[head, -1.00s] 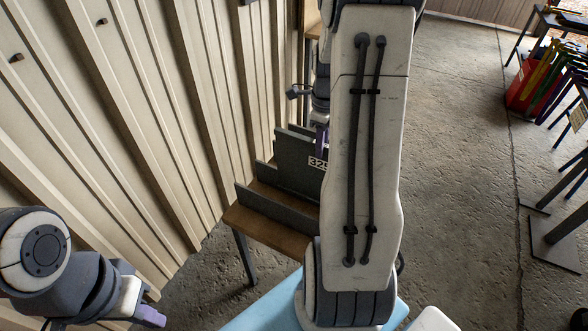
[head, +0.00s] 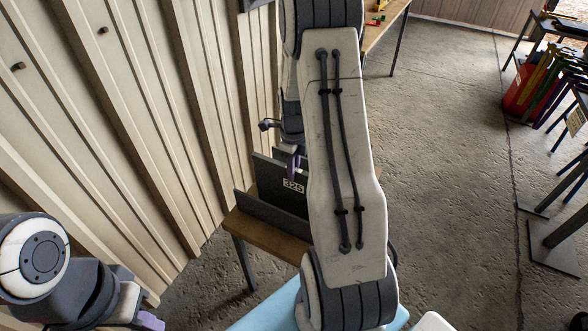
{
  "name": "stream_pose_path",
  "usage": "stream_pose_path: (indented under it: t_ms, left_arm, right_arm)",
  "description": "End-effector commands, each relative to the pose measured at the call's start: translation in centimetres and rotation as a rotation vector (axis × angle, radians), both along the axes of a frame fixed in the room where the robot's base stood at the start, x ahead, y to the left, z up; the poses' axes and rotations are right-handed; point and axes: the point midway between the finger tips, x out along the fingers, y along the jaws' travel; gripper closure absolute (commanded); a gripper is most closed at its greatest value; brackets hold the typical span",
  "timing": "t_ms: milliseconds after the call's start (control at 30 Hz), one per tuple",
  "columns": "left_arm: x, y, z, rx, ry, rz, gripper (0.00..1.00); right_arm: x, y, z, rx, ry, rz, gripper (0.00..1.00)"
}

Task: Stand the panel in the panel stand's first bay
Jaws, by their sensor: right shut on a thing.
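The panel (head: 270,178) is a dark grey plate with a white "325" label, standing roughly upright at the panel stand. My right gripper (head: 296,161), with purple fingers, is shut on its upper edge. The panel stand (head: 268,217) is dark grey with upright walls, on a wooden table beside the corrugated wall. The panel is behind the stand's front wall, which hides its lower edge; I cannot tell if it is seated. My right arm covers the right side of the stand and panel. My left gripper (head: 150,321) is at the bottom left, cut by the frame edge, away from the stand.
The wooden table (head: 240,225) has its left edge close to the corrugated wall (head: 150,110). Another wooden table (head: 385,28) stands at the back. A rack with coloured panels (head: 545,80) and dark metal stands are at the right. The concrete floor between is clear.

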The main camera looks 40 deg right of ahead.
Motion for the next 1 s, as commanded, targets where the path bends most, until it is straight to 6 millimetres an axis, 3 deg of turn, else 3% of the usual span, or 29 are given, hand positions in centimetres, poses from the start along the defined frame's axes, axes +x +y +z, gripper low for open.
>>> stream_pose_path:
  t_ms: [267,300,367,400,767,1000]
  left_arm:
    - [0.0,0.0,-0.1,0.0,0.0,0.0,1.0]
    - [0.0,0.0,-0.2,0.0,0.0,0.0,1.0]
    - [0.0,0.0,-0.1,0.0,0.0,0.0,1.0]
    - [0.0,0.0,-0.1,0.0,0.0,0.0,1.0]
    - [0.0,0.0,0.1,0.0,0.0,0.0,1.0]
    - [0.0,0.0,0.1,0.0,0.0,0.0,1.0]
  right_arm:
    - [0.1,-0.1,-0.1,-0.001,-0.003,0.0,1.0]
    - [0.0,0.0,-0.3,0.0,0.0,0.0,0.74]
    - [0.0,0.0,-0.2,0.0,0.0,0.0,0.51]
    - [0.0,0.0,-0.2,0.0,0.0,0.0,0.48]
    - [0.0,0.0,0.3,-0.001,-0.001,0.0,0.48]
    - [0.1,-0.1,4.4,-0.003,-0.006,0.0,0.48]
